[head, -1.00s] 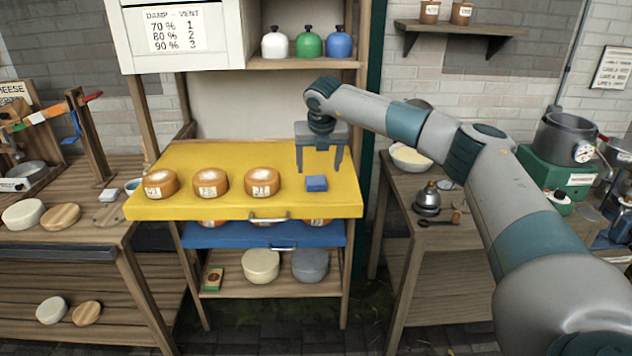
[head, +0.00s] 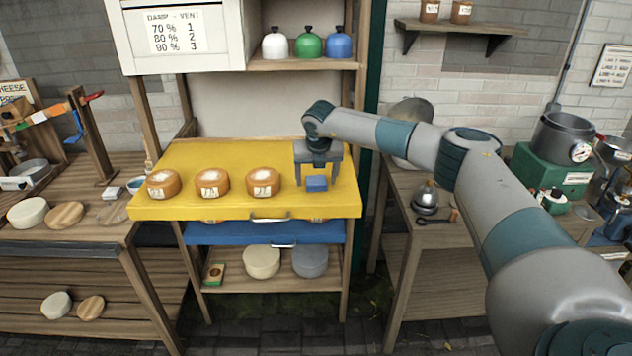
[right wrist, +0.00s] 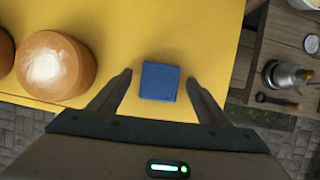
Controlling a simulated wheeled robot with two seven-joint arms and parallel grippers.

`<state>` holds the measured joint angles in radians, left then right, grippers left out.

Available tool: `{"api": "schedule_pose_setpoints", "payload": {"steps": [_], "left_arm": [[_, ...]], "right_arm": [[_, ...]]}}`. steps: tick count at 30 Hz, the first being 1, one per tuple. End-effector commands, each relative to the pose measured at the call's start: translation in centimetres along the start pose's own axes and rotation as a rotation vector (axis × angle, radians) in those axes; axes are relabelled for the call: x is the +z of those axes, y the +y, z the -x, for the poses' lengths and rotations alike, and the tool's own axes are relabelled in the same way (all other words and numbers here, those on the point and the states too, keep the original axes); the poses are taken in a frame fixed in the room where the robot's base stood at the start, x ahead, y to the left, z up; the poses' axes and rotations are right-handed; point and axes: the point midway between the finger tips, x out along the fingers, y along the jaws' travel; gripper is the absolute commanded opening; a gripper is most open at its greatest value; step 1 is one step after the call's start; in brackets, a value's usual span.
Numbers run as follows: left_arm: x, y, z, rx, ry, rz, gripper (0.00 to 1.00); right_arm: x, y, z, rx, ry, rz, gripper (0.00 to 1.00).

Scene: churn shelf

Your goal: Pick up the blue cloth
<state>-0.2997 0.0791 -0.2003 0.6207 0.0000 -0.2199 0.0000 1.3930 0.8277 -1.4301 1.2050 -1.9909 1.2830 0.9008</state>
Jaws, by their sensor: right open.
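The blue cloth (head: 316,184) is a small folded block lying on the yellow shelf board (head: 237,151), right of the cheeses. In the right wrist view the cloth (right wrist: 160,81) lies between and just beyond the tips of my open fingers, apart from both. My right gripper (head: 318,183) is open and empty, pointing down over the cloth with one finger on each side. It also shows in the right wrist view (right wrist: 160,91). My left gripper is not in view.
Several orange cheeses stand on the yellow board, the nearest (head: 264,183) left of the cloth. A handle (head: 270,219) sits on the board's front edge. A blue board (head: 262,234) is below. The right-hand bench holds a metal bell-shaped pot (head: 425,196). The yellow board's back is clear.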

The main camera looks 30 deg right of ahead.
Motion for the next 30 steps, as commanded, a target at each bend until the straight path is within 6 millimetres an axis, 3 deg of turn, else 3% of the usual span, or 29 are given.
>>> {"api": "schedule_pose_setpoints", "payload": {"steps": [10, 15, 30], "left_arm": [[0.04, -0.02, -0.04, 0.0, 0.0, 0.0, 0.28], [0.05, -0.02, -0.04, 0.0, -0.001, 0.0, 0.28], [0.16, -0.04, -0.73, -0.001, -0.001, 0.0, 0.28]], "right_arm": [[0.0, -0.01, 0.02, 0.0, 0.0, 0.0, 0.68], [0.0, -0.01, 0.03, 0.0, 0.0, 0.0, 0.27], [0.32, 0.03, 0.69, 0.001, -0.001, -0.001, 0.26]]}}
